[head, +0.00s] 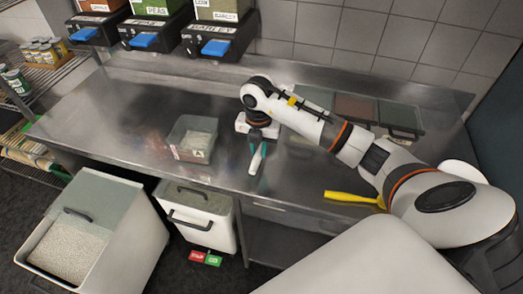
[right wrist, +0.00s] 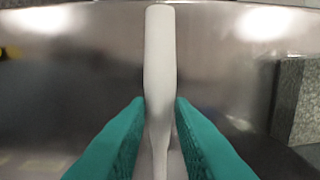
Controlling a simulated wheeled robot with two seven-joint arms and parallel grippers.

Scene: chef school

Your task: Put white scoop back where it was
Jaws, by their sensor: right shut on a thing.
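My right gripper (head: 261,150) reaches over the steel counter from the right, pointing down, near the counter's front part. Its teal fingers are closed on the white scoop (head: 255,164). In the right wrist view the scoop's pale handle (right wrist: 160,50) stands between the two fingertips (right wrist: 159,104), lengthwise, with its end pointing up the picture. The scoop's bowl is hidden. I cannot tell whether the scoop touches the counter. My left gripper is not in view.
A clear labelled container (head: 197,146) stands left of the gripper. A yellow scoop (head: 350,197) lies at the front right. Lidded trays (head: 355,107) stand at the back right, dispensers (head: 215,47) at the back. Bins (head: 195,200) stand below the front edge. The counter's left is clear.

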